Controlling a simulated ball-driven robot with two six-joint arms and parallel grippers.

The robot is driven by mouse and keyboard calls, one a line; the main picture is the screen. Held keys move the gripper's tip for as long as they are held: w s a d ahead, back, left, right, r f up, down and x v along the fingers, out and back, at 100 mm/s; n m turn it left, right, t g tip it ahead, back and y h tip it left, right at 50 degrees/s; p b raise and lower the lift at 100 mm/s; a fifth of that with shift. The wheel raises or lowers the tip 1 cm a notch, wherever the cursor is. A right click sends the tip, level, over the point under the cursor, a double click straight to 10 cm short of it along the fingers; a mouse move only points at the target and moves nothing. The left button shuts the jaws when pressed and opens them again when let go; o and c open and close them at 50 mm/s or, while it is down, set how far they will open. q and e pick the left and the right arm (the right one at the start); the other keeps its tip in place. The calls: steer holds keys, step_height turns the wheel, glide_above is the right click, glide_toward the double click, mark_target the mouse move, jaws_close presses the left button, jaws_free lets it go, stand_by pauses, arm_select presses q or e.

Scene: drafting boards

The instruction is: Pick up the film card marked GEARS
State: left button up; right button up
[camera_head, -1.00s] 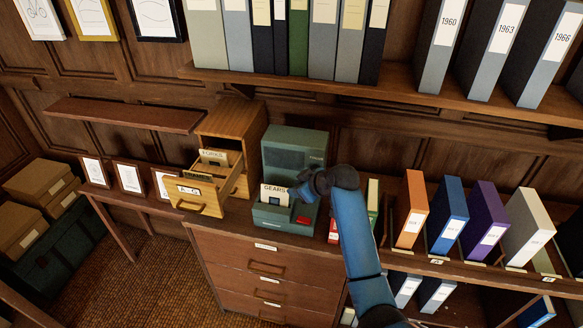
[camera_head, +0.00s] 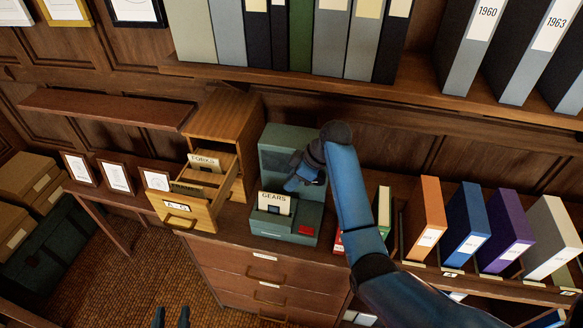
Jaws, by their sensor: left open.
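The white film card marked GEARS (camera_head: 273,203) stands upright in the front of a green desk machine (camera_head: 270,226) on the cabinet top. Its lower part is dark and partly hidden by the machine. My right gripper (camera_head: 291,185) is just above and to the right of the card, in front of the machine's upper housing. Its fingers are small and partly hidden by my wrist, so I cannot tell whether they are open or touch the card. My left gripper (camera_head: 171,317) shows only as two dark, separate fingertips at the bottom edge, open and empty, well away from the card.
An open wooden card drawer (camera_head: 205,217) with FORKS and FRAMES cards juts out left of the machine. A red button (camera_head: 307,230) is on the machine's front right. Coloured binders (camera_head: 425,215) stand to the right. A binder shelf (camera_head: 400,87) runs above.

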mark_target(276, 197)
steer(key=b, duration=0.1)
steer(key=a+f+b, duration=0.1)
steer(key=f+b, duration=0.1)
steer(key=shift+s+a+f, duration=0.25)
steer(key=b+x, duration=0.1)
steer(key=x, duration=0.1)
steer(key=b+x, duration=0.4)
steer(key=shift+w+d, duration=0.1)
steer(key=shift+w, duration=0.3)
steer(key=shift+b+x, duration=0.65)
steer(key=shift+x, duration=0.3)
steer(key=shift+a+f, duration=0.3)
steer(key=shift+f, duration=0.05)
steer(key=shift+c, duration=0.4)
steer(key=shift+r, duration=0.1)
steer(key=shift+c, duration=0.6)
